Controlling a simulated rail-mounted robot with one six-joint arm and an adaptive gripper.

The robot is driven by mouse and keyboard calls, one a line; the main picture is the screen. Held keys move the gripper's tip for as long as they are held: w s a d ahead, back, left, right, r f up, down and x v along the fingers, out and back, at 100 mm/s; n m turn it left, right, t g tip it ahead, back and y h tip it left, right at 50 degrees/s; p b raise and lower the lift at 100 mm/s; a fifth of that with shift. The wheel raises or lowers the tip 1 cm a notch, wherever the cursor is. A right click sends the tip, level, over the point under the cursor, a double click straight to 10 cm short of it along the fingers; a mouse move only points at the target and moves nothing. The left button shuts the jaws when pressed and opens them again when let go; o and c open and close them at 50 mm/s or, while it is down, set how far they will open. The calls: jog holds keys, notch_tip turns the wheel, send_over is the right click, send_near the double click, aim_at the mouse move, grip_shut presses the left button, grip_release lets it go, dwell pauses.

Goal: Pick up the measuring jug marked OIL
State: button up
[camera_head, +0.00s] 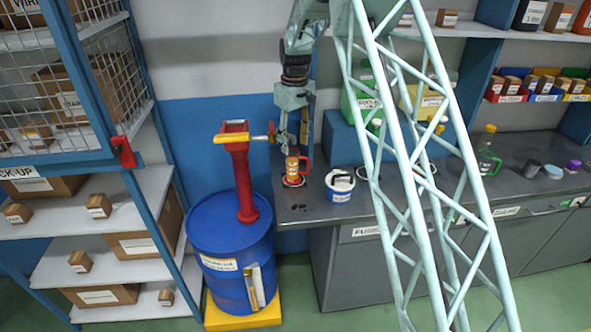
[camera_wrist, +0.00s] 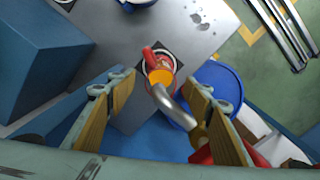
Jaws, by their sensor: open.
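An orange-red measuring jug (camera_head: 292,171) with a small label stands upright near the left end of the dark workbench; the label is too small to read for certain. In the wrist view the jug (camera_wrist: 159,66) shows from above, with a red handle and a curved grey spout. My gripper (camera_head: 293,142) points down just above the jug, open and empty. In the wrist view the two padded fingers of my gripper (camera_wrist: 157,84) lie apart on either side of the jug, and I see no contact.
A blue drum (camera_head: 215,240) with a red pump (camera_head: 240,180) and yellow handle stands close to the left. A white-and-blue tub (camera_head: 339,186) sits just right of the jug. Green and yellow containers stand behind on a blue box. The bench front (camera_head: 290,214) is clear.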

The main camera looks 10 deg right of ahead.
aim_at(297, 167)
jog(key=shift+f, duration=0.35)
jog(key=shift+f, duration=0.15)
jog(key=shift+a+f, duration=0.2)
jog(key=shift+f, duration=2.25)
jog(key=c, duration=1.3)
